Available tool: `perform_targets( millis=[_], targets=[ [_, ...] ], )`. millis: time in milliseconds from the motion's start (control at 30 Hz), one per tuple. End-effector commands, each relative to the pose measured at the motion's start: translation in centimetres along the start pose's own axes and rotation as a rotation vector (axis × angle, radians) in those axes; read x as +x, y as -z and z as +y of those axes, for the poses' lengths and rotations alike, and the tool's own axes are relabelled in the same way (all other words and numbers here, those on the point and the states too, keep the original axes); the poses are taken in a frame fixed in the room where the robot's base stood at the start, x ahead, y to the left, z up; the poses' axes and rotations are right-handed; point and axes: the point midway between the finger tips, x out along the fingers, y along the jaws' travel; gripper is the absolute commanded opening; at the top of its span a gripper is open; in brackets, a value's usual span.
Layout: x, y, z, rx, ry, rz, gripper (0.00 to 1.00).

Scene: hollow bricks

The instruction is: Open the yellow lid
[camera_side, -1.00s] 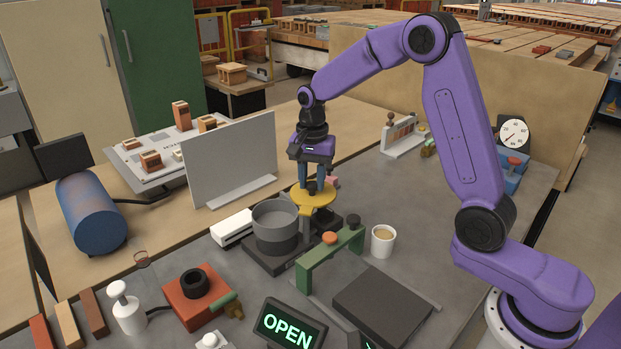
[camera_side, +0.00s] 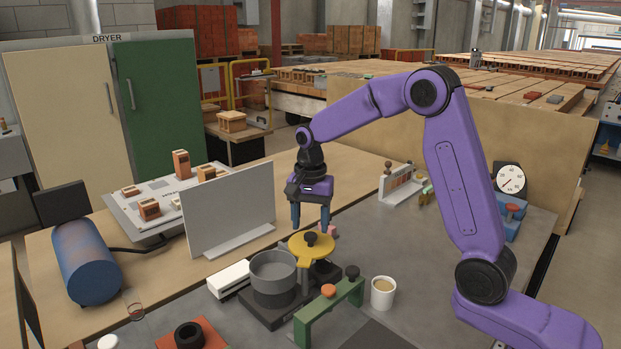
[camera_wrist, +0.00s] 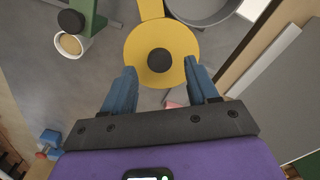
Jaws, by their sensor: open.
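The yellow lid (camera_side: 318,252) is a flat disc with a black knob (camera_side: 311,238). It is swung out to the right of the grey pot (camera_side: 272,288), whose round mouth is uncovered. In the wrist view the lid (camera_wrist: 175,75) and its knob (camera_wrist: 159,60) lie ahead of the fingers, and part of the pot (camera_wrist: 205,12) shows at the top edge. My gripper (camera_side: 311,222) is open and empty, with its blue fingers pointing down just above the lid, one to each side of the knob. The fingers (camera_wrist: 160,68) are apart in the wrist view too.
A green bracket with an orange knob (camera_side: 328,291) stands in front of the lid, beside a white cup (camera_side: 383,292). A grey upright panel (camera_side: 230,210) stands behind left of the pot. A white block (camera_side: 229,279) lies left of the pot. A gauge (camera_side: 510,180) is at right.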

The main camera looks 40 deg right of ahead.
Motion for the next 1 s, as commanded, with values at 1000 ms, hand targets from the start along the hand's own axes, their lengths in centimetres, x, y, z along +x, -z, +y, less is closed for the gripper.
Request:
perform_targets(
  millis=[1000],
  targets=[
    [-14.9,0.0,0.0,0.0,0.0,0.0,0.59]
  ],
)
